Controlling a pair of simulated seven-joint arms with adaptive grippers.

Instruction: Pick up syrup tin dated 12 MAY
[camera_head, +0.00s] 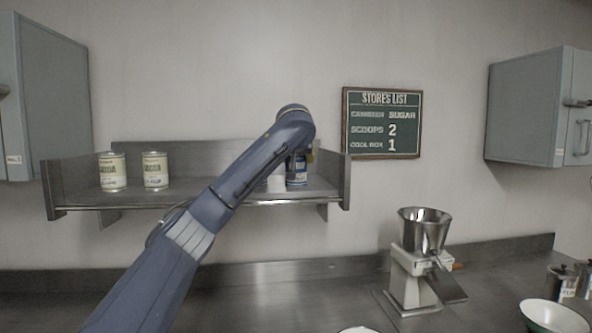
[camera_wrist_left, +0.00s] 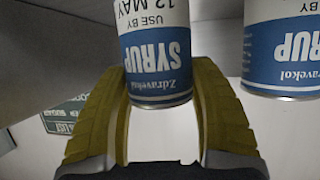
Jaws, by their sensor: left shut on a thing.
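The syrup tin dated 12 MAY (camera_wrist_left: 158,62) is blue and white and appears upside down in the left wrist view. My left gripper (camera_wrist_left: 160,82) has its two yellow fingers around this tin, shut on it. A second syrup tin (camera_wrist_left: 285,50) stands beside it on the right of that view; its date is cut off. In the head view my left arm reaches over the shelf and hides most of the gripper. A blue tin (camera_head: 297,172) and a white patch show just past the arm; I cannot tell which is held. My right gripper is not in view.
A metal hopper machine (camera_head: 422,235) and a bowl (camera_head: 553,317) stand on the counter.

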